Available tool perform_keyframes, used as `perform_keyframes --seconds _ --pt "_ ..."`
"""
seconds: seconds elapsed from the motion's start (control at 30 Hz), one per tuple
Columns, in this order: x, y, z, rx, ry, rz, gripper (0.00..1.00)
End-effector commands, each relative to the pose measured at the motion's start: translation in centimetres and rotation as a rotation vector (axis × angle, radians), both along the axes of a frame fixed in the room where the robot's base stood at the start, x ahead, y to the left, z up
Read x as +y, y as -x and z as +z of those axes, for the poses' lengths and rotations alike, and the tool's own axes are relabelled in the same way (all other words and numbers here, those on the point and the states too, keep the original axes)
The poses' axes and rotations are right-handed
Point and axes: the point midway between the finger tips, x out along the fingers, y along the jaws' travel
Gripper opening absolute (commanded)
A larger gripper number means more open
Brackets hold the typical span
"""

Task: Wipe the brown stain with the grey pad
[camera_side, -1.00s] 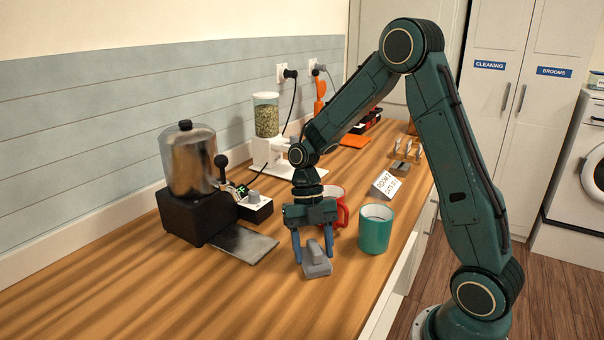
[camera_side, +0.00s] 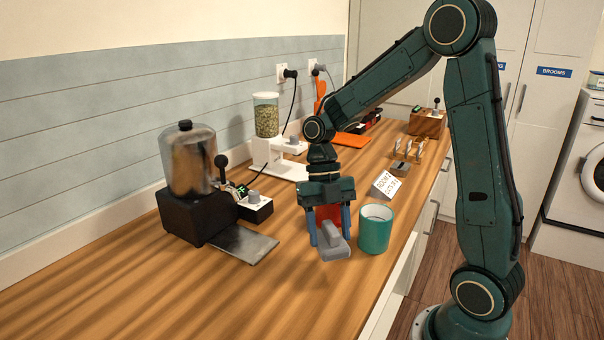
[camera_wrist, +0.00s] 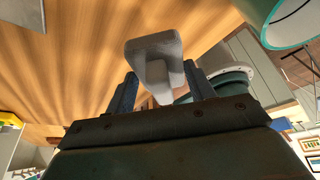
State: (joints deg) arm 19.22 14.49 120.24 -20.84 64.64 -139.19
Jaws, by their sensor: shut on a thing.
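My gripper (camera_side: 330,228) has its blue fingers shut on the handle of the grey pad (camera_side: 334,252). The pad seems held just above the wooden counter, left of the teal mug. In the wrist view the grey pad (camera_wrist: 152,47) sits between the two fingers (camera_wrist: 160,92), with wood grain beyond it. I cannot make out a brown stain in either view; the wood has dark streaks of its own.
The teal mug (camera_side: 375,229) stands close on the right, and a red mug (camera_side: 325,214) is partly hidden behind my gripper. A black-based machine (camera_side: 195,216) with a metal plate (camera_side: 243,245) stands left. The front-left counter is clear.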

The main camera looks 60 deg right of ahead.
Motion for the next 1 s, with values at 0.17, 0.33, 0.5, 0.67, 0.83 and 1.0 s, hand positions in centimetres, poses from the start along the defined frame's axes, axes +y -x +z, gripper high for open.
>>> perform_keyframes --seconds 0.17,0.33,0.5,0.67,0.83,1.0 --pt "0.0 0.0 1.5 -0.002 0.001 0.000 0.32" --pt "0.0 0.0 2.0 0.000 0.000 -0.001 0.32" --pt "0.0 0.0 2.0 0.000 0.000 0.000 0.32" --pt "0.0 0.0 2.0 0.000 0.000 0.000 0.32" --pt "0.0 0.0 2.0 0.000 0.000 0.000 0.32" --pt "0.0 0.1 2.3 -0.001 0.000 -0.012 0.32"
